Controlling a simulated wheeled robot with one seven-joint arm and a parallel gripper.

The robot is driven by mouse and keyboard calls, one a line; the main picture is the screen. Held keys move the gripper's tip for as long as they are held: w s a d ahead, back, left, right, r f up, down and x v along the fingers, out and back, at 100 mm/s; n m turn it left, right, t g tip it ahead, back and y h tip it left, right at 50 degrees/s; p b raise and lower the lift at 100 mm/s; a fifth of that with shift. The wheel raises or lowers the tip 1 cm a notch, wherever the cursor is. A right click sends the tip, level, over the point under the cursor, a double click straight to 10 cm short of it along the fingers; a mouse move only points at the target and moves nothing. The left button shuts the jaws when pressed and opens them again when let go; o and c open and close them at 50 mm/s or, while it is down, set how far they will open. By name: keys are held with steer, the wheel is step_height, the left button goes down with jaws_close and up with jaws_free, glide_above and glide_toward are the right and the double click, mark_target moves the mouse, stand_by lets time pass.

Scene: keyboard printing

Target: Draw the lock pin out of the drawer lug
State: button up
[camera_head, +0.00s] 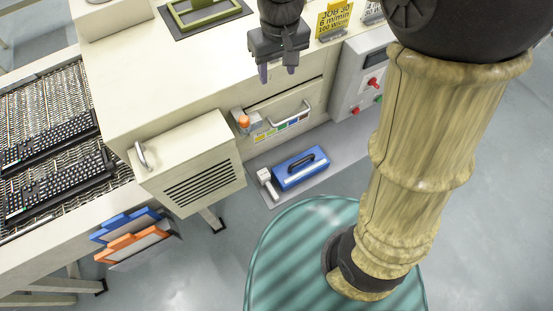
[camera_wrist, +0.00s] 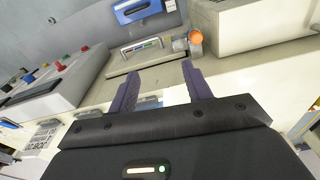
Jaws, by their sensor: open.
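The lock pin (camera_head: 243,121) shows as an orange knob at the left side of the drawer front, at a grey lug (camera_head: 254,124). In the wrist view the orange knob (camera_wrist: 196,37) and the grey lug (camera_wrist: 194,47) lie beyond my fingertips, slightly right. The pin's shaft is hidden. The drawer (camera_head: 281,112) is closed, with a metal bar handle (camera_head: 290,117) and a strip of coloured labels. My gripper (camera_head: 277,73) is open and empty, above and in front of the cabinet, apart from the pin. Its purple fingers also show in the wrist view (camera_wrist: 160,90).
A control box (camera_head: 366,80) with red knobs is at right. A conveyor (camera_head: 50,140) is at far left.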

steer(key=s+d+f+m+t, duration=0.1)
steer(key=s+d+f, duration=0.3)
steer(key=d, duration=0.4)
steer(key=s+d+f+m+b, duration=0.1)
steer(key=s+d+f+m, duration=0.3)
steer(key=d, duration=0.4)
steer(key=shift+d+f+t, duration=0.3)
steer(key=shift+f+t, duration=0.1)
steer(key=shift+f, duration=0.2)
steer(key=shift+c, duration=0.3)
